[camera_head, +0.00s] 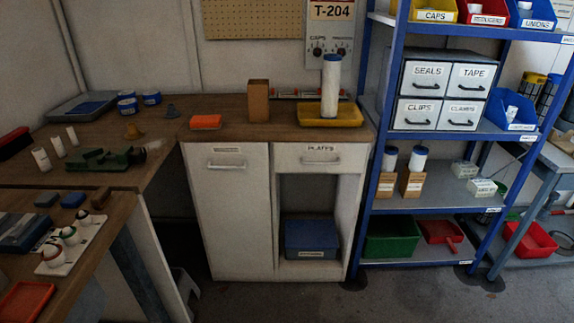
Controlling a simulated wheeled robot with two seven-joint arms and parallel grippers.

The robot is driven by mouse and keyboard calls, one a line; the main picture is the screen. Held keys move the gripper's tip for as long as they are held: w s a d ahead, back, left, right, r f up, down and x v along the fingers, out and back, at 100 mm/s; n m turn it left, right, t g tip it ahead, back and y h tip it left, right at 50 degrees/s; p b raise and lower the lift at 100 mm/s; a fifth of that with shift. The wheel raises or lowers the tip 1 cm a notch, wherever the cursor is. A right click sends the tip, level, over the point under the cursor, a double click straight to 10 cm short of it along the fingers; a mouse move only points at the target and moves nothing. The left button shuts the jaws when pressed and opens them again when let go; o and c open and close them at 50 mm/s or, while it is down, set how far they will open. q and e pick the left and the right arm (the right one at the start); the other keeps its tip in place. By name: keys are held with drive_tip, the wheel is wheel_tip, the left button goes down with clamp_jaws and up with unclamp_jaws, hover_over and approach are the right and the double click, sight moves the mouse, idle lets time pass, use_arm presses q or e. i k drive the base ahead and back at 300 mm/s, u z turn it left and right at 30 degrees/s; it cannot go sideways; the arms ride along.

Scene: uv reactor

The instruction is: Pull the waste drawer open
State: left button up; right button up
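A white cabinet stands under the wooden worktop (283,131). Its left half is a tall front panel (227,215), flush with the frame, with a horizontal handle (225,166) near the top. A small label above that handle is too blurred to read, so I cannot confirm that this is the waste drawer. At the upper right of the cabinet is a shallow shut drawer (290,160) with its own handle (321,160) and a blurred label. Neither of my grippers shows in this view.
An open niche below the shallow drawer holds a blue bin (311,238). A blue shelf rack (367,180) stands close on the right. A side bench (120,180) runs along the left. The floor (290,300) in front of the cabinet looks clear.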

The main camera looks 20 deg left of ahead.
sight(231, 181)
drive_tip(key=z, duration=0.1)
drive_tip(key=i, duration=0.95)
drive_tip(key=u, duration=2.3)
drive_tip(key=i, duration=0.5)
drive_tip(key=u, duration=0.05)
